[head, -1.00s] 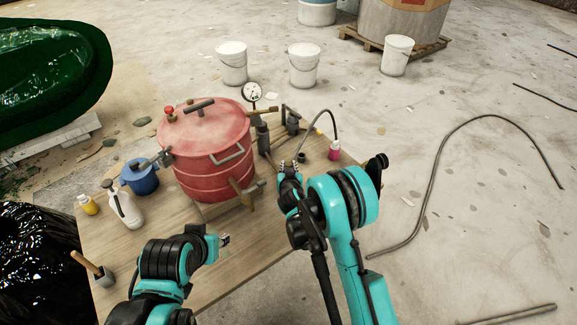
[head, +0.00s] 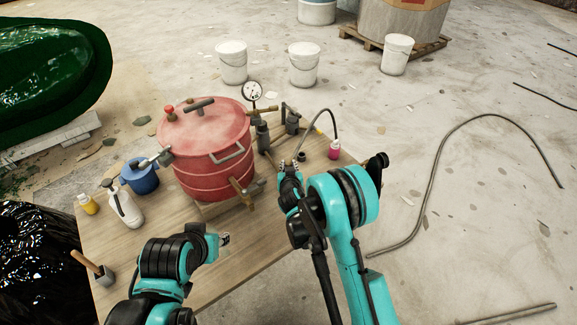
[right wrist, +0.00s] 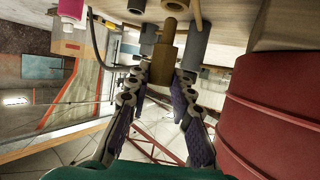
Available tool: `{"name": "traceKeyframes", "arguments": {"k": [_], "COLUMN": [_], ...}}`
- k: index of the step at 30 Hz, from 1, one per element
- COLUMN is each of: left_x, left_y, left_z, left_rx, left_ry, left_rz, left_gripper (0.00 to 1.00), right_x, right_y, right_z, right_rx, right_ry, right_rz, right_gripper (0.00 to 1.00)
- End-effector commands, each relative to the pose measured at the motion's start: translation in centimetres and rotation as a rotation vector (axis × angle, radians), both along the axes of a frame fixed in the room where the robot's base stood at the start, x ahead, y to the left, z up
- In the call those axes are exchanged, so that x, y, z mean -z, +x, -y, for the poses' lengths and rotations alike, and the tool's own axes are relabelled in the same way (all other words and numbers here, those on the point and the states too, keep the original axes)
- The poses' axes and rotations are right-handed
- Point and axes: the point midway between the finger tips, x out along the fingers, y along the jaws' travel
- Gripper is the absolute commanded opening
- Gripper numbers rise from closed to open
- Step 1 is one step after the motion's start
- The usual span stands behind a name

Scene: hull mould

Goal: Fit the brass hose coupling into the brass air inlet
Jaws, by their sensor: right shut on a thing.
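My right gripper (head: 291,167) is shut on the brass hose coupling (right wrist: 163,65), which shows as a brass cylinder between its fingertips (right wrist: 163,78) in the right wrist view. In the head view the coupling is too small and covered to make out. The gripper is right of the red pressure pot (head: 210,175), apart from it. Brass fittings show at the pot's upper right (head: 266,110) and low on its front right (head: 242,192); I cannot tell which is the air inlet. My left gripper (head: 224,239) is over the table's front; its jaw opening is unclear.
The wooden table (head: 150,245) also carries a blue pot (head: 141,178), a white spray bottle (head: 126,207), a yellow bottle (head: 88,204) and a pink bottle (head: 335,150). A dark hose (head: 331,115) arches beside my right gripper. The table's front middle has free room.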

Motion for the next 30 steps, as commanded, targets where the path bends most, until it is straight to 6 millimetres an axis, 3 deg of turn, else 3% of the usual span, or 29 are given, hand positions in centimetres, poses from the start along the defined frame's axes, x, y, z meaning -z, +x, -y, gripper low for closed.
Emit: {"name": "traceKeyframes", "arguments": {"k": [30], "left_x": [0.0], "left_y": [0.0], "left_z": [0.0], "left_rx": [0.000], "left_ry": [0.000], "left_rz": [0.000], "left_gripper": [0.34], "right_x": [2.0], "right_y": [0.0], "right_z": [0.0], "right_rx": [0.000], "right_ry": [0.000], "right_rz": [0.000], "right_gripper": [0.00]}}
